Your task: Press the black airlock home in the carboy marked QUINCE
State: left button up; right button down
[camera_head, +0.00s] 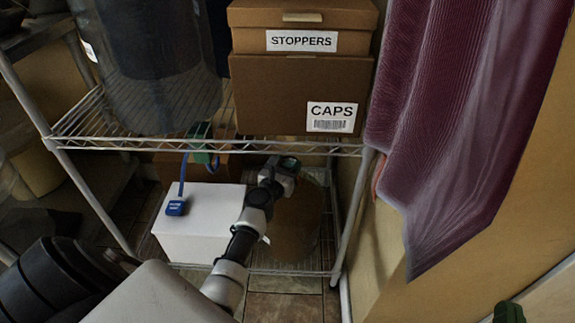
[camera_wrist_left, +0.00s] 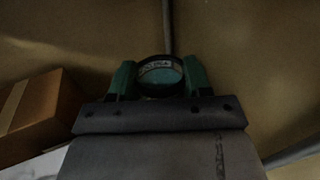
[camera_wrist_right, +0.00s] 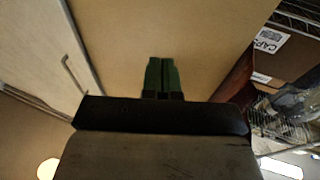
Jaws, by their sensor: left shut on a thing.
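My left arm reaches into the lower shelf bay in the head view, with its gripper (camera_head: 287,165) above a brownish, see-through carboy (camera_head: 297,225). No QUINCE marking is readable on it. In the left wrist view my left gripper (camera_wrist_left: 160,78) is shut on a dark round piece (camera_wrist_left: 160,68) with a pale lettered band. Its lettering is unclear, and I cannot tell surely whether it is the black airlock. Its lower end and the carboy's neck are hidden. My right gripper (camera_wrist_right: 162,78) is shut and empty; its green fingers (camera_head: 509,312) show at the head view's lower right.
The wire shelf (camera_head: 300,147) is close above my left gripper. It bears a large dark vessel (camera_head: 150,65) and boxes labelled STOPPERS (camera_head: 250,41) and CAPS (camera_head: 275,100). A maroon cloth (camera_head: 455,120) hangs right.

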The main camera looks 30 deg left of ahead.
pick_arm(q)
jog(key=shift+f, duration=0.25)
jog(key=o, duration=0.9)
jog(key=shift+o, duration=0.7)
jog(key=shift+r, duration=0.15)
jog(key=s+d+p, duration=0.1)
jog(key=s, duration=0.9)
jog(key=shift+s+d, duration=0.35)
pick_arm(e)
jog(key=shift+s+d+f+g+h, duration=0.15)
jog(key=shift+d+f+g+h, duration=0.1)
jog(key=shift+f+g, duration=0.45)
jog(key=shift+s+d+f+g+h, duration=0.1)
jog(key=shift+s+f+g+h, duration=0.1)
jog(key=shift+f+g, duration=0.5)
jog(key=shift+s+d+f+g+h, duration=0.1)
jog(key=shift+d+f+g+h, duration=0.15)
jog(key=shift+f+g, duration=0.45)
